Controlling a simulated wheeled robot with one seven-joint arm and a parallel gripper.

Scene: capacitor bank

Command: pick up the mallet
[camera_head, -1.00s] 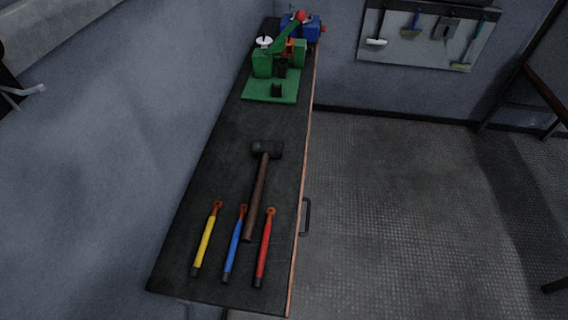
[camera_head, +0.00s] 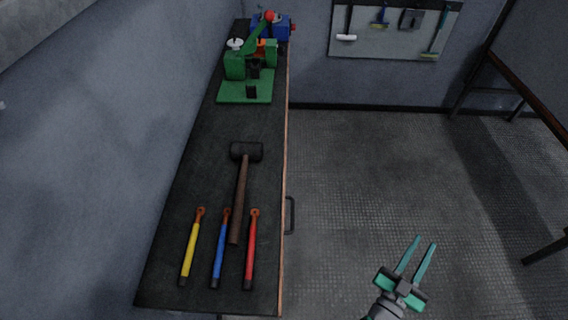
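The mallet (camera_head: 240,190) lies flat on the dark workbench (camera_head: 190,160). Its black head (camera_head: 246,151) points to the far side and its brown handle runs toward the near side, ending between the blue and red tools. My gripper (camera_head: 425,243) is at the lower right, over the floor and well to the right of the bench. Its two teal fingers are apart with nothing between them.
A yellow tool (camera_head: 190,250), a blue tool (camera_head: 220,252) and a red tool (camera_head: 251,252) lie near the handle. A green press (camera_head: 247,80) and a blue object (camera_head: 268,28) stand farther back. A drawer handle (camera_head: 290,215) sticks out from the bench's right side.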

